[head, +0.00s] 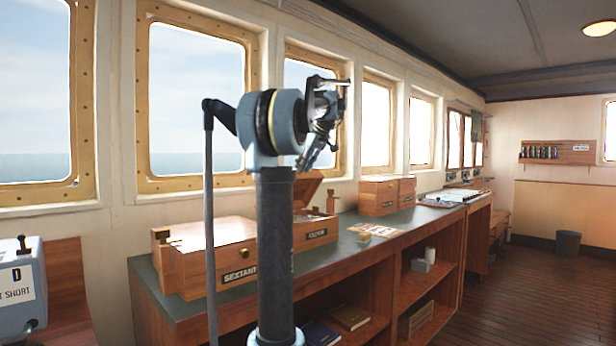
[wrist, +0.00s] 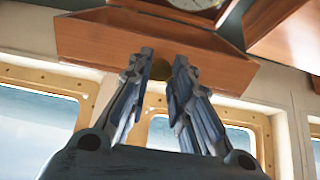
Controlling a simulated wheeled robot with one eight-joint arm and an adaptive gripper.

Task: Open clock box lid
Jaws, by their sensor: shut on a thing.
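The clock box (head: 316,236) is a low wooden box with a dark label, on the green counter behind my arm. Its lid (head: 309,186) stands raised and tilted; my arm hides part of the box. In the wrist view the lid (wrist: 95,40) is a broad wooden panel, with part of a round clock dial (wrist: 195,3) at the top edge.
The sextant box (head: 215,258), with a brass knob, stands close at the left on the counter (head: 345,245). More wooden boxes (head: 378,196) stand farther right. Windows (head: 197,98) line the wall behind. Clear floor (head: 500,290) lies at the right.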

